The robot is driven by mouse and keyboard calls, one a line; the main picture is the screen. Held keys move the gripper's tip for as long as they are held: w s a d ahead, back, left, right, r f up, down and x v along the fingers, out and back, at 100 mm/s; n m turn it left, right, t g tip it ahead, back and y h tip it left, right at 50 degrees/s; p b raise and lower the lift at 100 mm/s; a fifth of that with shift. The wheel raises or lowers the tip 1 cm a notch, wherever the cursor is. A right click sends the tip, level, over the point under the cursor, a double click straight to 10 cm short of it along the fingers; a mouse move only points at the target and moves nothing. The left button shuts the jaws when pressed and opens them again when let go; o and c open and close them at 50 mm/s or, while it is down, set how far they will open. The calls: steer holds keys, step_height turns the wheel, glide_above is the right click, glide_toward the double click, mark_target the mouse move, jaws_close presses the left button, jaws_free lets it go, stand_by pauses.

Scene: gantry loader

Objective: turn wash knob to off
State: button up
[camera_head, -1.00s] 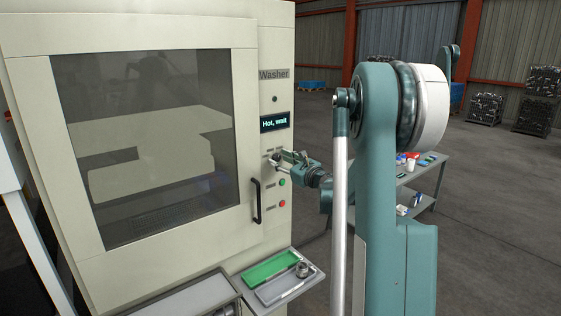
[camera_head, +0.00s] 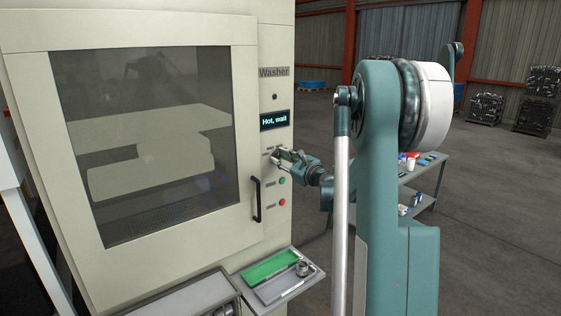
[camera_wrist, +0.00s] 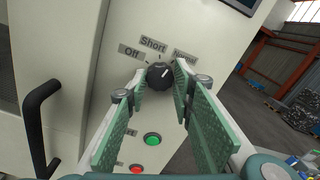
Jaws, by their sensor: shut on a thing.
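The wash knob (camera_wrist: 159,77) is a dark round knob with a white mark, on the washer's (camera_head: 247,100) control panel. In the wrist view the labels Off (camera_wrist: 131,52), Short (camera_wrist: 153,44) and Normal (camera_wrist: 185,54) fan around its top. The white mark seems to lean up and right, away from Off; its exact setting is hard to read. My gripper (camera_wrist: 161,76) has its green-padded fingers on both sides of the knob, shut on it. In the head view my gripper (camera_head: 278,158) is at the panel and largely hides the knob.
A screen (camera_head: 275,121) above the knob reads "Hot, wait". A green button (camera_wrist: 152,139) and a red button (camera_wrist: 136,168) sit below. The black door handle (camera_head: 257,200) is to the left. A tray (camera_head: 288,281) juts out under the panel.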

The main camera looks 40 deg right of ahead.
steer(key=n+b, duration=0.2)
steer(key=n, duration=0.2)
steer(key=shift+f, duration=0.1)
steer(key=n+b, duration=0.1)
steer(key=n, duration=0.2)
steer(key=shift+n+b, duration=0.3)
steer(key=shift+n, duration=0.1)
steer(key=n+b, duration=0.1)
steer(key=n, duration=0.3)
steer(key=shift+n, duration=0.3)
steer(key=shift+r+n+b, duration=0.2)
steer(key=shift+n+b, duration=0.3)
steer(key=shift+n, duration=1.4)
steer(key=o, duration=0.9)
steer(key=shift+s, duration=0.1)
